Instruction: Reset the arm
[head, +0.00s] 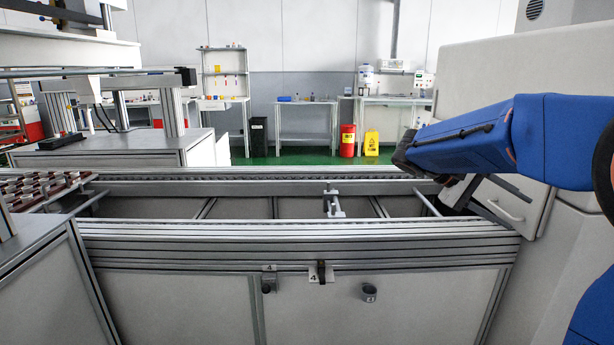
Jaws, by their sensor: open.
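My arm reaches in from the right side of the head view, blue and roughly level, over the right end of the conveyor (300,231). My gripper (404,157) is the dark part at its left tip, small and seen from behind. It is open, and nothing shows between its fingers. It is in the air above the far conveyor rail, apart from it as far as I can see. The finger details are hard to make out.
A tray of dark red and white parts (45,186) sits at the far left. The conveyor's middle is bare except for a small metal bracket (333,201). A light cabinet (515,205) stands close behind my arm at right. A red bin (347,141) and yellow sign (371,143) stand farther back.

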